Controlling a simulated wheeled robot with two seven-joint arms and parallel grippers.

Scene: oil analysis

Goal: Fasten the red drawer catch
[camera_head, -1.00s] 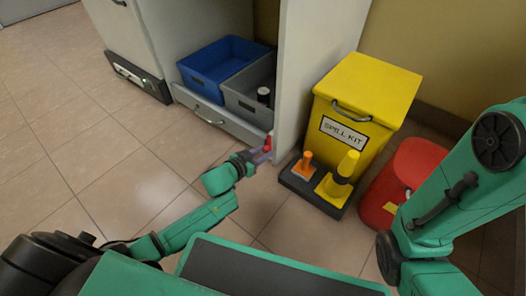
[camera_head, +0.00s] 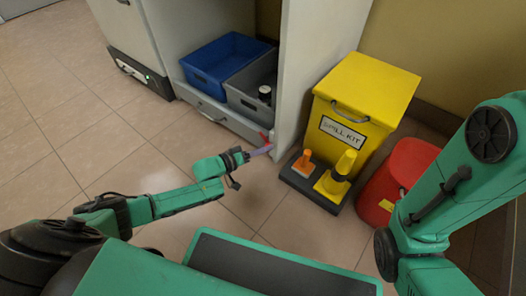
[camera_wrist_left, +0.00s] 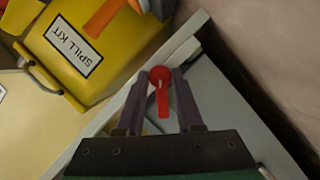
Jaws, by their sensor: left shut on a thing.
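The red drawer catch (camera_head: 264,136) is at the right end of the low grey drawer front, beside the cabinet's white side panel. In the left wrist view, the catch (camera_wrist_left: 160,85) shows a round red head with a straight red lever hanging from it. My left gripper (camera_head: 261,150) reaches in from the left, low over the floor. It is shut on the red catch, with a dark finger on each side of it in the wrist view. The drawer (camera_head: 212,113) has a curved metal handle. My right gripper is out of view.
A blue bin (camera_head: 215,62) and a grey bin (camera_head: 250,88) holding a dark bottle (camera_head: 265,95) sit above the drawer. The yellow spill kit (camera_head: 365,92), small cones and a red container (camera_head: 408,172) stand to the right.

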